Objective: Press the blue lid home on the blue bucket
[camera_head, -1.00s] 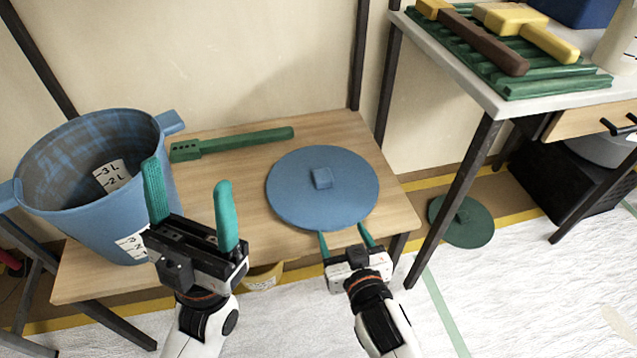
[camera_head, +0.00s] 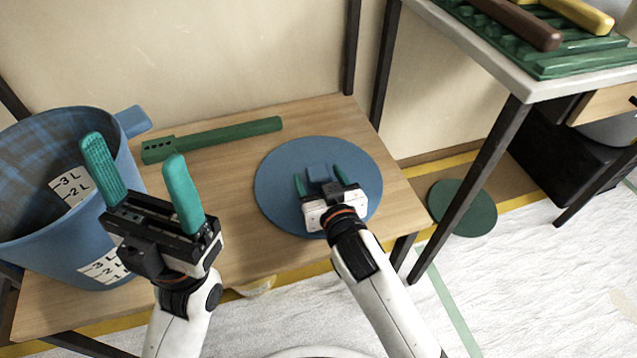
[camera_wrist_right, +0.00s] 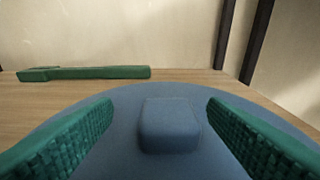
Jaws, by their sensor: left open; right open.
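The blue bucket (camera_head: 40,235) stands at the left of the wooden table, open at the top, with white litre scales inside and outside. The round blue lid (camera_head: 275,190) lies flat on the table, right of the bucket and apart from it. Its square knob (camera_head: 318,174) sticks up in the middle. My right gripper (camera_head: 320,183) is open over the lid, fingers on either side of the knob. In the right wrist view the knob (camera_wrist_right: 168,125) sits between the green fingers with gaps on both sides. My left gripper (camera_head: 137,180) is open and empty, in front of the bucket's right side.
A green bar-shaped tool (camera_head: 215,138) lies on the table (camera_head: 235,240) behind the lid. A green disc (camera_head: 462,207) lies low at the right, behind a leg of a second table (camera_head: 540,85) holding a green rack and tools.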

